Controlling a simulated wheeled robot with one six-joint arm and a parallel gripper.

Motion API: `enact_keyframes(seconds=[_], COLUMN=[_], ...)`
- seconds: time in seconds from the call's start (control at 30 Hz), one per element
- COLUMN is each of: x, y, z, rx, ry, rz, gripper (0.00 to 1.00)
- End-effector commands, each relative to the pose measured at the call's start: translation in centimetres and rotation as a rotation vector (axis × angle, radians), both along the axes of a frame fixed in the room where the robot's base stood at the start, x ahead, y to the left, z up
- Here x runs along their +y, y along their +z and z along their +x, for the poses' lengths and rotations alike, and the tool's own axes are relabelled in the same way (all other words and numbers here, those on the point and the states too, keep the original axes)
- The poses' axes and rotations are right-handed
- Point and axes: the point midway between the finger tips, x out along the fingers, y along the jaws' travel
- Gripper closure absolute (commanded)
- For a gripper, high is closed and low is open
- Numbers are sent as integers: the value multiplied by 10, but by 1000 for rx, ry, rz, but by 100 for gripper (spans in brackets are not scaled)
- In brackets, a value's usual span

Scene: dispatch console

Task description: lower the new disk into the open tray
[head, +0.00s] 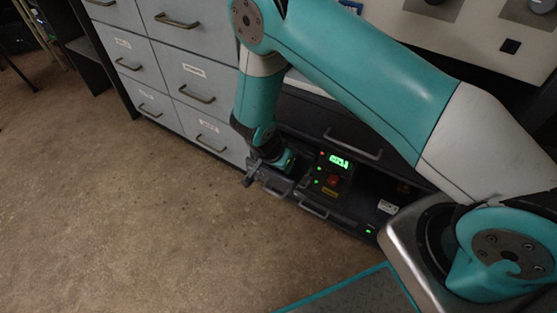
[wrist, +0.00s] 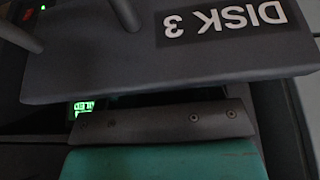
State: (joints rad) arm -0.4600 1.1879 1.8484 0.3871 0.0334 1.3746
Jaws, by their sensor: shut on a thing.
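A dark grey disk (wrist: 90,72) fills the upper wrist view. My gripper (head: 262,168) is shut on the disk, at the left end of the dark console unit (head: 352,208) in the head view. The grip itself is hard to make out. In the wrist view a teal part and a dark bar with screws lie just below the disk. The open tray cannot be told apart clearly; the disk and my gripper hide much of that area.
The console has a green display (head: 339,161), a red button (head: 333,180) and a front handle (head: 313,209). Grey drawer cabinets (head: 160,75) stand to the left. My arm spans the right side. The brown floor (head: 150,230) in front is clear.

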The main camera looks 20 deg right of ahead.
Motion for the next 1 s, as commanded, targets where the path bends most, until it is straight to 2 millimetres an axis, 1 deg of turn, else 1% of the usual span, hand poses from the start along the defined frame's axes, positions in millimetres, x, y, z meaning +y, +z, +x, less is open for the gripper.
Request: enact_keyframes(seconds=[0.03,0.13,0.73,0.77,0.8,0.87,0.9,1.0], x=[0,0,0,0,0,0,0,0], y=[-4,-6,-6,-6,-6,-6,-6,-6], z=[0,0,0,0,0,0,0,0], rx=[0,-1,-1,-1,-1,-1,-1,0], ry=[0,0,0,0,0,0,0,0], rz=[0,1,1,1,1,1,1,0], gripper=[68,68,68,36,27,13,11,11])
